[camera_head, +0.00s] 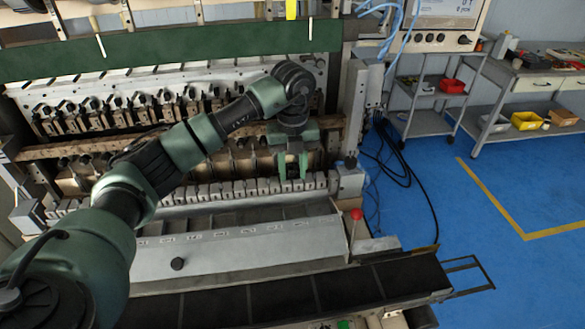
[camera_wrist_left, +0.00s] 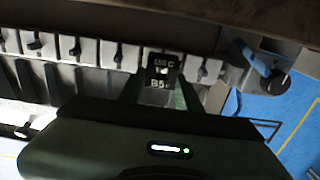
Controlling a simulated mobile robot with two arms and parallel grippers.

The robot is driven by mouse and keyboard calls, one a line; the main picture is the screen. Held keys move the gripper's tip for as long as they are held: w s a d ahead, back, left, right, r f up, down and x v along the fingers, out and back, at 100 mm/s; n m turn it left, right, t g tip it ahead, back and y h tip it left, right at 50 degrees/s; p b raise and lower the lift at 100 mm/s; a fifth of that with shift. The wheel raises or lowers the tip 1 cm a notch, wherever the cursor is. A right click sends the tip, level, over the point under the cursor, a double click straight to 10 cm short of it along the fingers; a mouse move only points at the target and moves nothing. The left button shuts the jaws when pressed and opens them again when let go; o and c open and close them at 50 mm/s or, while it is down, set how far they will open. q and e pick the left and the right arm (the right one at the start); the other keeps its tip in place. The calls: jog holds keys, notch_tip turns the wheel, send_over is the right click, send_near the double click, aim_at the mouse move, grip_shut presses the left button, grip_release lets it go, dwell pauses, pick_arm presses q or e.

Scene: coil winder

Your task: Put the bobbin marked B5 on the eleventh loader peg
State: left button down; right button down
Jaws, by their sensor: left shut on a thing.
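My left gripper (camera_head: 292,172) is over the right part of the loader row (camera_head: 240,189) in the head view, pointing down. In the left wrist view its green fingers are shut on the bobbin marked B5 (camera_wrist_left: 163,72), whose dark label faces the camera. The loader row (camera_wrist_left: 88,50) also shows there as white blocks with dark pegs, running to both sides of the bobbin. I cannot tell whether the bobbin touches a peg. In the head view the bobbin is mostly hidden by the gripper. My right gripper is not in view.
A sloped metal tray with numbered labels (camera_head: 230,255) lies in front of the loader. A red-knobbed lever (camera_head: 356,214) stands at its right end. Winder heads (camera_head: 130,110) line the back. Cables (camera_head: 405,165) hang at the right, beside open blue floor (camera_head: 450,240).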

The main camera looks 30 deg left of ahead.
pick_arm(q)
jog(key=shift+f+b, duration=0.35)
jog(key=shift+f, duration=0.25)
jog(key=c, duration=0.9)
grip_release()
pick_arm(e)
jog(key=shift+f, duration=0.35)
pick_arm(q)
jog(key=shift+r, duration=0.1)
